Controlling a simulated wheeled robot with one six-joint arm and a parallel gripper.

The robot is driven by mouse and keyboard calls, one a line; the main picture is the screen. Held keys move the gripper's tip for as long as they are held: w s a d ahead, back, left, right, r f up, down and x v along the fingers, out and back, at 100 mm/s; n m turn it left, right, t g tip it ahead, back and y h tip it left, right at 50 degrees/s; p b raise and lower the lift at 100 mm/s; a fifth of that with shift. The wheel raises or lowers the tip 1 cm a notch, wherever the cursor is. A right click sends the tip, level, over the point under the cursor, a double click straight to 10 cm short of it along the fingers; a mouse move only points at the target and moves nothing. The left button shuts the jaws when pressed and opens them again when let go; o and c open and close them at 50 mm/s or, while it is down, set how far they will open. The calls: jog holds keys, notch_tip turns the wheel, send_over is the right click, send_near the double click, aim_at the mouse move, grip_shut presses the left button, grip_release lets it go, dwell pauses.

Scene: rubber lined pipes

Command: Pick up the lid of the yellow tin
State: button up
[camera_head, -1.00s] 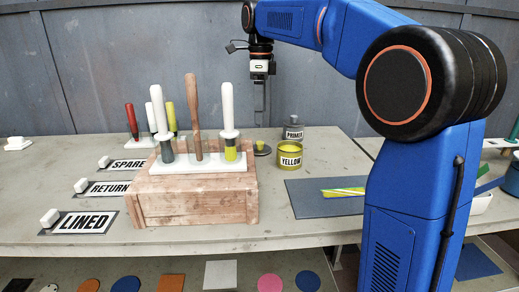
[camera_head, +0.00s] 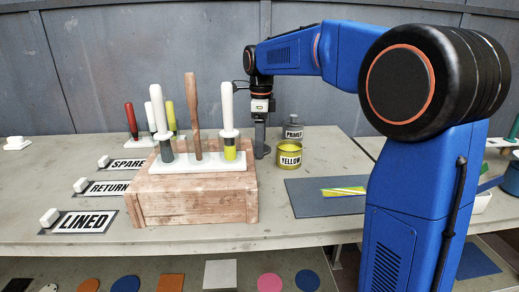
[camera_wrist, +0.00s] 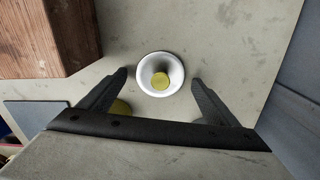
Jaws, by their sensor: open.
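The yellow tin (camera_head: 290,155), labelled YELLOW, stands open on the bench right of my gripper (camera_head: 261,152). A bit of yellow (camera_wrist: 121,107) behind the left finger is probably the tin.
A wooden block (camera_head: 195,200) with a white rack of upright tools stands close left of my gripper. A grey PRIMER bottle (camera_head: 293,130) stands behind the tin. A dark mat (camera_head: 310,202) with strips lies at front right. Bare bench lies behind the lid.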

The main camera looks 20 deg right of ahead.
jog(key=shift+f, duration=0.1)
jog(key=shift+c, duration=0.4)
jog(key=c, duration=1.1)
jog(key=shift+o, duration=0.2)
